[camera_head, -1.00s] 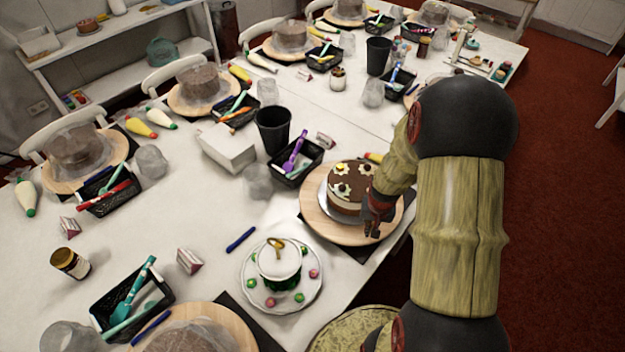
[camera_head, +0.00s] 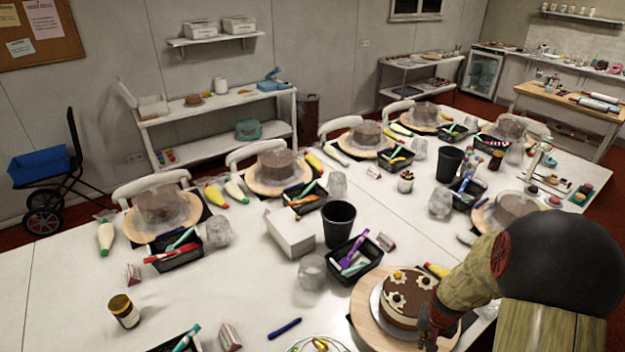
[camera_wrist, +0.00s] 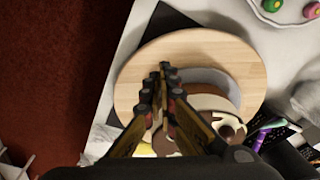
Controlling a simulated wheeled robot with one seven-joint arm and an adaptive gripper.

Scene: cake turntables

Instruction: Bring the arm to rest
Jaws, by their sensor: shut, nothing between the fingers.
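My gripper (camera_wrist: 164,88) is shut and empty in the wrist view, its fingertips together above a round wooden turntable (camera_wrist: 240,65). A brown and cream cake with flower decorations (camera_head: 405,298) stands on its board on the turntable, which also shows in the head view (camera_head: 362,318). In the wrist view the fingers hide part of the cake (camera_wrist: 225,120). In the head view my gripper (camera_head: 430,340) is at the right side of the cake, near the bottom edge. I cannot tell whether it touches the cake.
The long white table (camera_head: 60,285) is crowded with wrapped cakes on turntables, a black cup (camera_head: 339,224), a white box (camera_head: 290,232) and a black tool basket (camera_head: 353,262) close behind the cake. Red floor (camera_wrist: 50,80) lies beside the table edge.

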